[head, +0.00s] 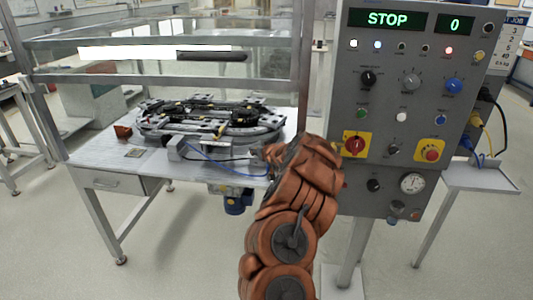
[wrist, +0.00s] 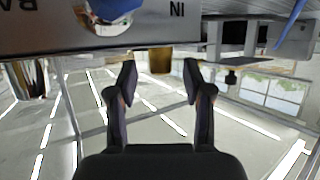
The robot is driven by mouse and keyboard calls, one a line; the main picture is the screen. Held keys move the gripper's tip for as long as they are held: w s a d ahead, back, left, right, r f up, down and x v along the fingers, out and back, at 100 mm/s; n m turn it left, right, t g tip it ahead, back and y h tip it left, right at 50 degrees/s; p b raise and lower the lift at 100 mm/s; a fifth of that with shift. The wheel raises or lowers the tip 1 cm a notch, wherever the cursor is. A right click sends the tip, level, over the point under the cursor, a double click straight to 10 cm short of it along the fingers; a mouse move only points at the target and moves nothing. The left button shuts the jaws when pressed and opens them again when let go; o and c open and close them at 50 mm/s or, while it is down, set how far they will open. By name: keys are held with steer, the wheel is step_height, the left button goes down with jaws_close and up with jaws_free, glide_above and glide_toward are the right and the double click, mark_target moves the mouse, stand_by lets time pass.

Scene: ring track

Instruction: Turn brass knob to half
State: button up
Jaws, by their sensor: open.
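In the wrist view a brass-coloured stub (wrist: 160,61), which looks like the brass knob, projects from the edge of a grey metal body marked with letters. My gripper (wrist: 160,78) is open, with one finger on each side of the stub. Clear gaps show between the stub and both fingers. I cannot tell how deep it lies between them, and no pointer or scale shows its setting. In the head view my orange arm reaches toward the workbench left of the control panel. The gripper's fingers and the brass knob are not clearly visible there.
The grey control panel (head: 390,125) stands right of my arm, with several knobs, a red switch (head: 354,145) and a gauge (head: 412,183). Its display (head: 388,18) reads STOP. The ring track (head: 212,120) lies on the bench, with a blue cable (head: 215,168) in front. Open floor lies before the bench.

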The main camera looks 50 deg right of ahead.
steer(key=shift+v, duration=2.6)
steer(key=shift+s+a+r, duration=0.15)
steer(key=shift+s+r, duration=0.15)
steer(key=shift+s, duration=0.3)
steer(key=shift+s+a+r, duration=0.15)
steer(key=shift+s+a, duration=0.2)
steer(key=shift+s, duration=0.05)
steer(key=shift+v, duration=1)
steer(key=shift+s, duration=0.15)
